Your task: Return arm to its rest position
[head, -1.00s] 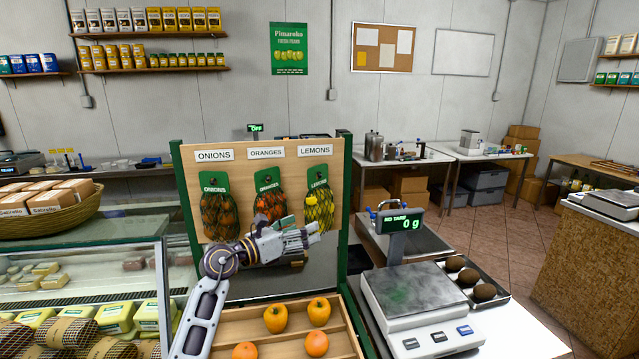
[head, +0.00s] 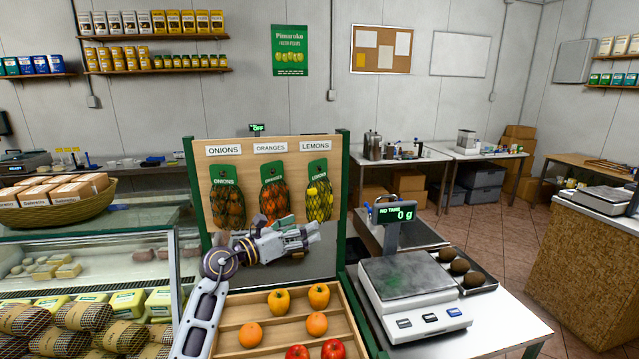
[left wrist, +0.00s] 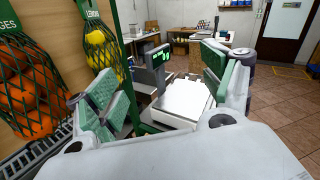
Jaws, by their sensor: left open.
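My left gripper (head: 308,235) is in front of the lower part of the wooden net-bag board (head: 295,158), pointing right. In the left wrist view its green-padded fingers (left wrist: 160,90) stand wide apart with nothing between them. Net bags of onions (head: 228,208), oranges (head: 273,203) and lemons (head: 319,200) hang on the board under their labels. The gripper is below the oranges and lemons bags in the head view. In the left wrist view the oranges bag (left wrist: 28,85) and lemons bag (left wrist: 103,48) are left of the fingers. My right gripper is not in view.
A wooden tray (head: 235,338) with peppers, oranges and tomatoes lies below the gripper. A scale (head: 410,285) reading 0 g stands right, beside a dark tray of brown fruit (head: 460,266). A glass display case (head: 95,280) is left. The board's green post (head: 343,190) stands close.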

